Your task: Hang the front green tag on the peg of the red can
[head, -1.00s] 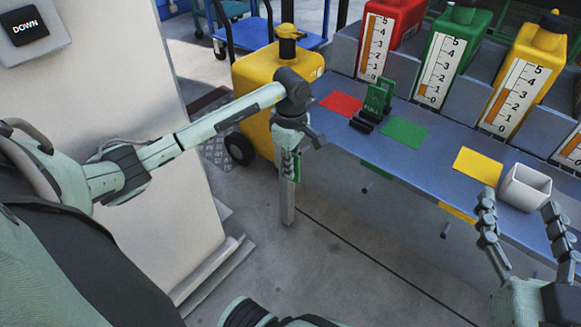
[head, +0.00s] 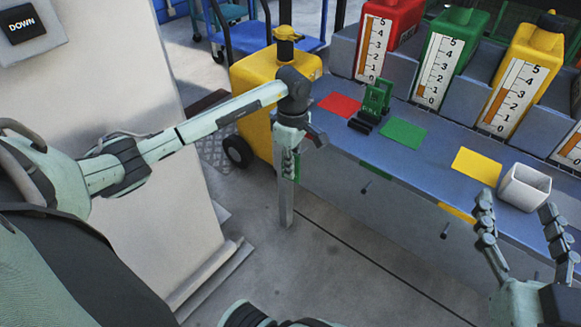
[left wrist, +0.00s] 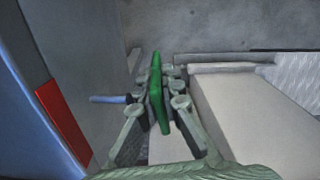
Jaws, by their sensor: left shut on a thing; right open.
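My left gripper (head: 288,166) is shut on a green tag (left wrist: 157,92), low in front of the bench's left end. In the left wrist view the tag stands edge-on between the fingers (left wrist: 160,98). A peg (left wrist: 108,99) sticks out from the bench front near the red card (left wrist: 63,120), its tip just left of the tag; I cannot tell the depth gap. The red can (head: 388,28) stands behind the red card in the head view. More green shows at the black-based holder (head: 369,115) on the bench. My right gripper (head: 518,222) is open and empty.
The green can (head: 450,45) and yellow can (head: 530,65) stand right of the red one. More pegs (head: 366,188) jut from the bench front. A white bin (head: 524,188) sits near my right gripper. A yellow wheeled tank (head: 258,95) stands behind my left forearm.

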